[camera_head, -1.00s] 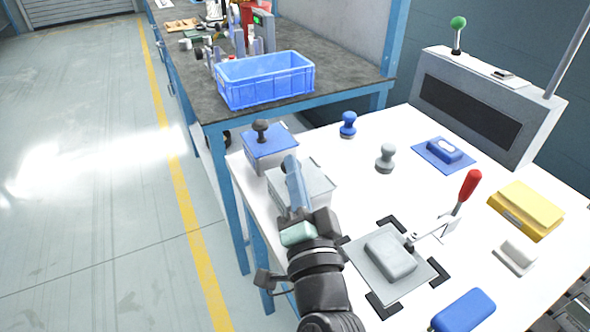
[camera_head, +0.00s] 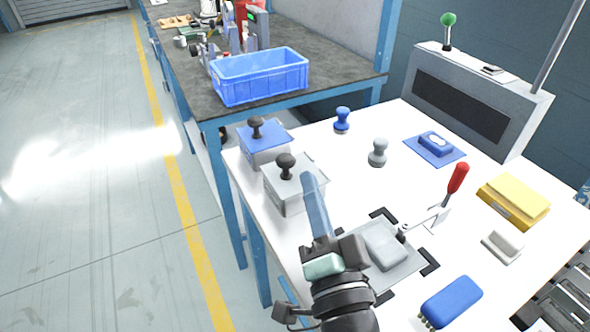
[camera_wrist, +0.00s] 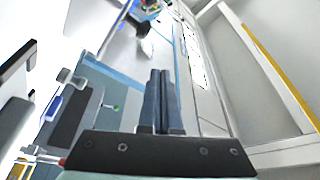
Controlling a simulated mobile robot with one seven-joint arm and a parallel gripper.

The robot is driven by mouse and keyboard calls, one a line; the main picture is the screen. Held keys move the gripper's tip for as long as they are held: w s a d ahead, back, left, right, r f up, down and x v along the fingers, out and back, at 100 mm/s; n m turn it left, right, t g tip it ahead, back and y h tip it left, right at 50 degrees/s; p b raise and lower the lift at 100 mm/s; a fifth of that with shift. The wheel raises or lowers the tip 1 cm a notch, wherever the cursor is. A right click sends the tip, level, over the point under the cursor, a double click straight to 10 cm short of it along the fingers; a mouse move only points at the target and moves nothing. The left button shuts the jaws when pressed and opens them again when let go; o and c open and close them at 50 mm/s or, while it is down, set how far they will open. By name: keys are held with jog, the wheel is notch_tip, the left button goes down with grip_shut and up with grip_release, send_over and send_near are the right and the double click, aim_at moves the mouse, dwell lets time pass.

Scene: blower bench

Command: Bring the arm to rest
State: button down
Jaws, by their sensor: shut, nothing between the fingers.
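My gripper (camera_head: 315,205) is over the near left side of the white bench in the head view, with blue-grey fingers pointing up and away from the bench. In the wrist view the two fingers of my gripper (camera_wrist: 161,100) lie side by side, shut and empty. The fingers overlap the right side of a clear-topped box with a black knob (camera_head: 287,190) in the picture. Whether they touch it I cannot tell. My wrist partly covers the left side of the grey plate (camera_head: 405,270) that bears a grey block.
A blue-lidded box (camera_head: 264,150), a blue stamp (camera_head: 342,121) and a grey stamp (camera_head: 377,152) stand on the bench. A red-handled clamp (camera_head: 457,180) rises beside the plate. A blue crate (camera_head: 260,80) is on the dark table behind. Open floor (camera_head: 80,200) lies left.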

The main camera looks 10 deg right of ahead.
jog(key=s+a+r+n+t, duration=0.2)
jog(key=r+n, duration=0.2)
jog(key=r, duration=0.7)
jog(key=s+a+r+n+t+h, duration=0.1)
jog(key=s+a+r+n+t, duration=0.2)
jog(key=r, duration=0.8)
jog(key=s+a+r+n+t, duration=0.2)
jog(key=r+n, duration=0.2)
jog(key=r, duration=0.7)
notch_tip(320, 180, up, 28)
jog(key=p, duration=2.6)
jog(key=shift+s+m+p, duration=0.3)
jog(key=shift+s+p, duration=0.1)
jog(key=shift+a+r, duration=0.1)
